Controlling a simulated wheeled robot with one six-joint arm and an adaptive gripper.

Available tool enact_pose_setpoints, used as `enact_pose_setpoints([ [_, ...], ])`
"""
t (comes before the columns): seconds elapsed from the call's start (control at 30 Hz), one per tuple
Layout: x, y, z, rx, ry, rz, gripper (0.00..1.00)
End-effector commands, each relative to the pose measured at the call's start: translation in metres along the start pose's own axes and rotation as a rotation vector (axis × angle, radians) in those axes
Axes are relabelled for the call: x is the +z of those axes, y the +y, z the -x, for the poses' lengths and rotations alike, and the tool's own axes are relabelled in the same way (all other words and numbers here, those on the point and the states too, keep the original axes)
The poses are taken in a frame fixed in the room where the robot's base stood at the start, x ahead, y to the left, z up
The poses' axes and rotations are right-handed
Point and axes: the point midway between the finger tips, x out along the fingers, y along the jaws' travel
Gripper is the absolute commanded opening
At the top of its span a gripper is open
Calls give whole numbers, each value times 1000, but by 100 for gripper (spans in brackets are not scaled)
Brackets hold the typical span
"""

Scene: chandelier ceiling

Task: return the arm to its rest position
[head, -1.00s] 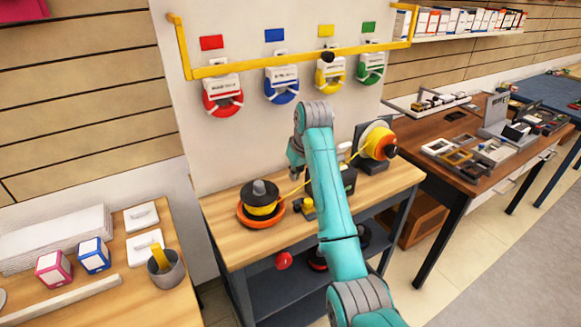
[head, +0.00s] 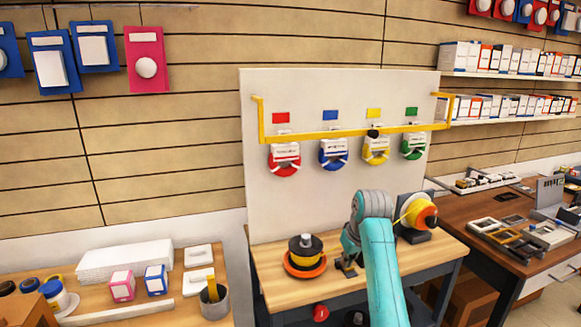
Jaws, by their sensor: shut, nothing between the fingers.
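My teal arm (head: 382,275) rises from the lower edge in the head view. It bends at a grey joint (head: 374,203), and its wrist points down over the wooden workbench. My gripper (head: 346,267) shows small and dark below the wrist, shut and holding nothing. Whether the gripper touches the bench top is too small to tell. The arm hides part of the bench behind it.
A yellow and orange reel (head: 418,213) stands right of my arm. A white board (head: 335,95) behind has a yellow rail (head: 330,134) and several coloured hanging rings. A table with boxes and a grey cup (head: 214,302) is at left; a brown desk (head: 480,250) is at right.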

Motion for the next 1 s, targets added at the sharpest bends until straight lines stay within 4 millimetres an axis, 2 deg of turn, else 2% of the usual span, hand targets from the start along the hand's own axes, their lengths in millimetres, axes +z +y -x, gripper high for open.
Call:
enact_pose_setpoints([
  [0.1,0,0,0,0,0,0,0],
  [0.57,22,-2,-38,11,32,-16,0],
  [0.83,50,-5,-78,25,72,-33,0],
  [1.0,85,-10,-116,40,114,-51,0],
])
